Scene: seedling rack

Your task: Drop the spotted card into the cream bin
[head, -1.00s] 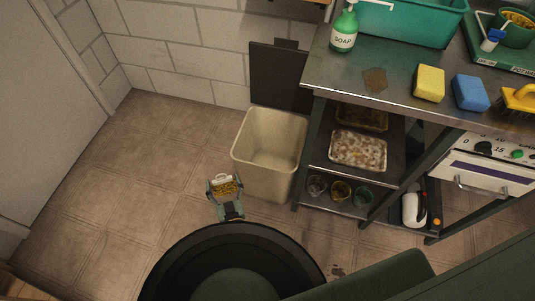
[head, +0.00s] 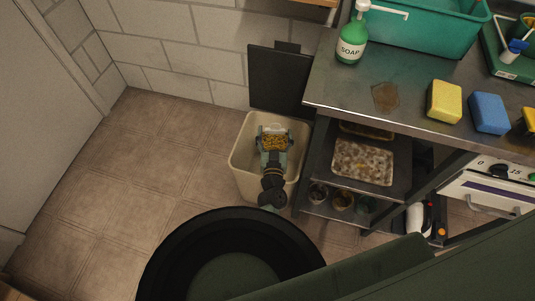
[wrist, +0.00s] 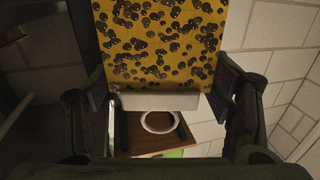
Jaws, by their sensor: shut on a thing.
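The spotted card (wrist: 160,45), yellow with dark round spots and a pale strip along its near edge, fills the upper middle of the wrist view. My gripper (wrist: 165,98) is shut on it, with a finger on each side. How high the card is relative to the rim is hard to tell.
The bin's dark lid (head: 279,82) stands upright behind it, against the block wall. A metal workbench (head: 330,95) is close on the right, with a soap bottle (head: 352,40), sponges and a green tub on top. Trays and jars fill its lower shelves. Floor (head: 130,165) left of the bin is clear.

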